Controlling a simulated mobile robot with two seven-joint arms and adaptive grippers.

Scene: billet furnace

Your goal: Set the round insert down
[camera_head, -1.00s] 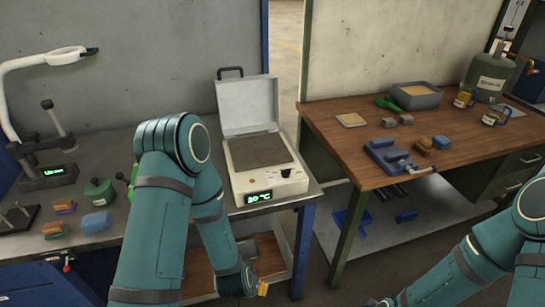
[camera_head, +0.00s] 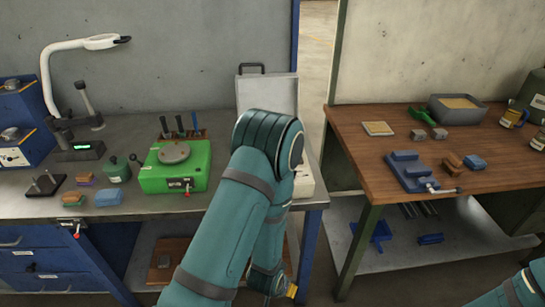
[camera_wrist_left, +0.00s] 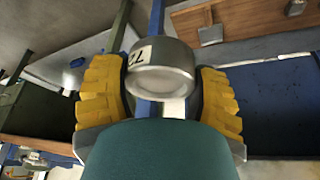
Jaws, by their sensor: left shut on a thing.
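The round insert (camera_wrist_left: 162,68) is a short grey metal cylinder with a white label bearing dark marks. In the left wrist view it sits between the yellow fingers of my left gripper (camera_wrist_left: 160,100), which is shut on it. In the head view only a bit of my left gripper (camera_head: 290,291) shows, low beside the bench front, below the top; the insert is hidden there. My right arm shows at the lower right corner, but its gripper is out of view.
The grey bench carries a green machine (camera_head: 176,167) with a round plate, a green pot (camera_head: 118,169), coloured blocks and a lamp (camera_head: 85,45). A lidded box (camera_head: 268,92) stands partly behind my left arm. A wooden table (camera_head: 375,150) with a blue vise (camera_head: 411,172) is at right.

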